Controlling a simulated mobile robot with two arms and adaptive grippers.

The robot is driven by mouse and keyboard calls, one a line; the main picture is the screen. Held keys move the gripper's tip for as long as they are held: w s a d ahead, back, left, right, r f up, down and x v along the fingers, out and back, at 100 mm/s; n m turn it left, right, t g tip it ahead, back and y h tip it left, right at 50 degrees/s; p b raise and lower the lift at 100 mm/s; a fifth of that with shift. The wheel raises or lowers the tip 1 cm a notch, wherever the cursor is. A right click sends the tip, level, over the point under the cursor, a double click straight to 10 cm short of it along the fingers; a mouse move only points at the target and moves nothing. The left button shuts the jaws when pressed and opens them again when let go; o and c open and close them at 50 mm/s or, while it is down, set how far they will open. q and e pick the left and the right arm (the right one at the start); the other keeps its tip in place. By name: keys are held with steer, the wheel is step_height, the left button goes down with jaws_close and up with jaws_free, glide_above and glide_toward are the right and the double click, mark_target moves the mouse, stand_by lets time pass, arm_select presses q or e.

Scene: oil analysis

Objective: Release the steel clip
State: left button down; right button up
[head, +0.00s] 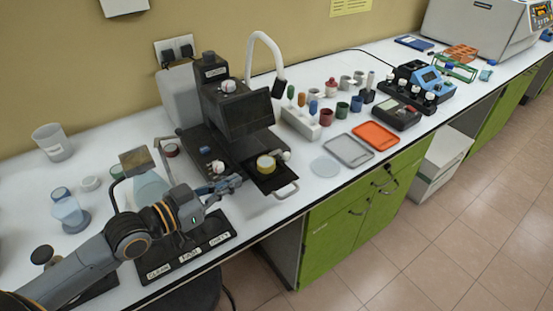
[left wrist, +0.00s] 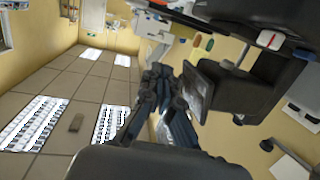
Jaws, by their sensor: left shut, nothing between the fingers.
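My left gripper (head: 232,184) reaches in from the left, low beside the black analyser (head: 222,100), and its fingers are together with nothing between them. It also shows in the left wrist view (left wrist: 157,78). A yellow-topped round cup (head: 265,164) sits on the analyser's dark pulled-out tray (head: 272,181), just right of the fingertips. A pale metal loop (head: 287,190) sticks out at the tray's front edge. I cannot clearly pick out a steel clip; a small one could be hidden by the gripper. My right gripper is not in view.
A black labelled mat (head: 190,257) lies below my left wrist at the counter's front edge. A white block with coloured tubes (head: 300,122), a grey tray (head: 349,150) and an orange tray (head: 376,135) stand to the right. Glassware (head: 70,212) stands at the left. Green cabinets (head: 340,215) are below.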

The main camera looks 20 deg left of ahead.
mark_target(285, 156)
arm_select(q)
steer(key=p+x, duration=0.3)
steer(key=x, duration=1)
steer(key=shift+w+d+f, duration=0.2)
steer(key=shift+w, duration=0.2)
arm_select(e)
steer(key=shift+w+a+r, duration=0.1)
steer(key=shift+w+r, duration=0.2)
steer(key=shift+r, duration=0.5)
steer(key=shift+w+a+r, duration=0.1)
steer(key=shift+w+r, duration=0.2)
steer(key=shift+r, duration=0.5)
